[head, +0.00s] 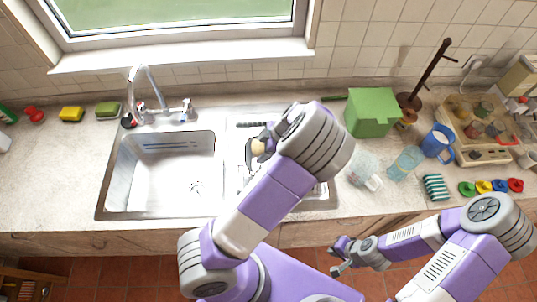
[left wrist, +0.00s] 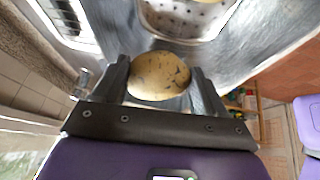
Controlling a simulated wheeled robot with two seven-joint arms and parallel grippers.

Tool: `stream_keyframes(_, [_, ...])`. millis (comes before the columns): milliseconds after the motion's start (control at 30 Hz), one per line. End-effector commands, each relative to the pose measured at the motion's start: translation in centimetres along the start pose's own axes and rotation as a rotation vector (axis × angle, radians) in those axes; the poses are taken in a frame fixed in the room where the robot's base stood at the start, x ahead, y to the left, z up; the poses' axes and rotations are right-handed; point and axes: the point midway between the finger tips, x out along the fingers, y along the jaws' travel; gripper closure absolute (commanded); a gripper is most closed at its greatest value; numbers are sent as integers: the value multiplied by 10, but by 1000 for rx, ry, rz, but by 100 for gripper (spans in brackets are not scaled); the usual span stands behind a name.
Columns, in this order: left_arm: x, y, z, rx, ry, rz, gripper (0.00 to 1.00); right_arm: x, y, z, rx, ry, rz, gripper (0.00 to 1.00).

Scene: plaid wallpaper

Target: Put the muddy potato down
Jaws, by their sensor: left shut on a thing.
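The muddy potato (left wrist: 160,75) is yellow-brown with dark patches. My left gripper (left wrist: 162,82) is shut on it, with one finger on each side in the left wrist view. In the head view the potato (head: 258,147) shows as a small pale lump beside my left arm, over the right part of the steel sink unit. My arm hides much of what lies under it. My right gripper (head: 338,257) is open and empty, low in front of the counter.
The sink basin (head: 165,175) is left of my left gripper, with a tap (head: 150,95) behind it. A green box (head: 372,113), glass jug (head: 363,170), blue mug (head: 437,141) and striped sponge (head: 435,187) stand right. The left counter front is clear.

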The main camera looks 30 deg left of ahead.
Motion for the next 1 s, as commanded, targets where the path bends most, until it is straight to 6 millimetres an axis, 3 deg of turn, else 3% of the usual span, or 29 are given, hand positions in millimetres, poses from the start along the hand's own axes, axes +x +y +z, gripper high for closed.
stream_keyframes(500, [54,-6,28,0,2,0,62,1,0,-1,0,1,0,100])
stream_keyframes(867, [58,-6,31,-1,-1,1,62,4,1,-1,0,1,0,100])
stream_keyframes(900, [59,-6,31,-1,-1,1,26,4,2,-1,0,1,0,100])
stream_keyframes(1000, [58,-6,31,-1,-1,1,17,3,1,-1,0,1,0,100])
